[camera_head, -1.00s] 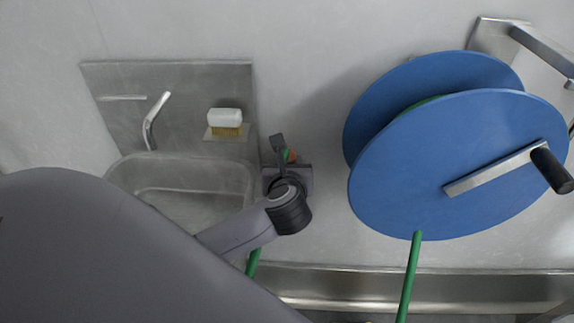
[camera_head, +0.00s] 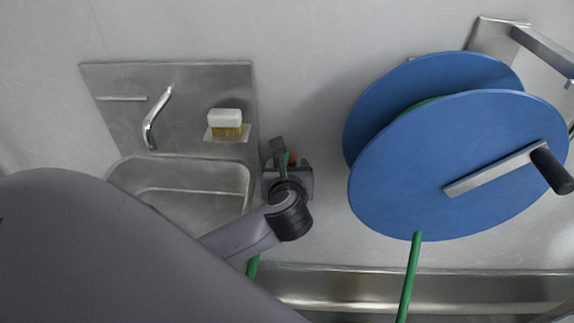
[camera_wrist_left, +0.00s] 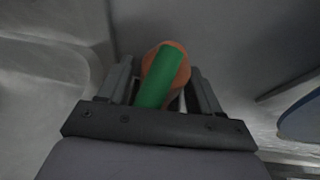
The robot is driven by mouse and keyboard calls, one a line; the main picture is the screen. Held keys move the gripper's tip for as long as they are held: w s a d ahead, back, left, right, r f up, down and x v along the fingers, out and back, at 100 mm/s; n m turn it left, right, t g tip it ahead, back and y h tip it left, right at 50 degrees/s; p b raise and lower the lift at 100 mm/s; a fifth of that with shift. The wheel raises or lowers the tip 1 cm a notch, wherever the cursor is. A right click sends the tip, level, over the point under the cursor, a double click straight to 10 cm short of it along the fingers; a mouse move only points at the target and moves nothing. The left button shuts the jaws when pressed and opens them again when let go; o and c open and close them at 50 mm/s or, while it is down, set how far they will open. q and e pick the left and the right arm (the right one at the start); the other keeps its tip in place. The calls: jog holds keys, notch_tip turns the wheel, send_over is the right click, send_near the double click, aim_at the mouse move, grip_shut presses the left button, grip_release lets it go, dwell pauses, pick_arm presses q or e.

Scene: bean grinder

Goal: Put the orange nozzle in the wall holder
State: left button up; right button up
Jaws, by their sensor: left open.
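The fingers also show in the left wrist view (camera_wrist_left: 160,75). I cannot make out the wall holder; the gripper and nozzle may hide it. My right gripper is not in view.
A blue hose reel (camera_head: 445,165) with a crank stands out from the wall at right, its green hose (camera_head: 410,275) hanging down. A metal ledge (camera_head: 420,290) runs below.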

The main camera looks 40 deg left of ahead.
pick_arm(q)
jog(key=v, duration=1.1)
jog(key=shift+f, duration=0.15)
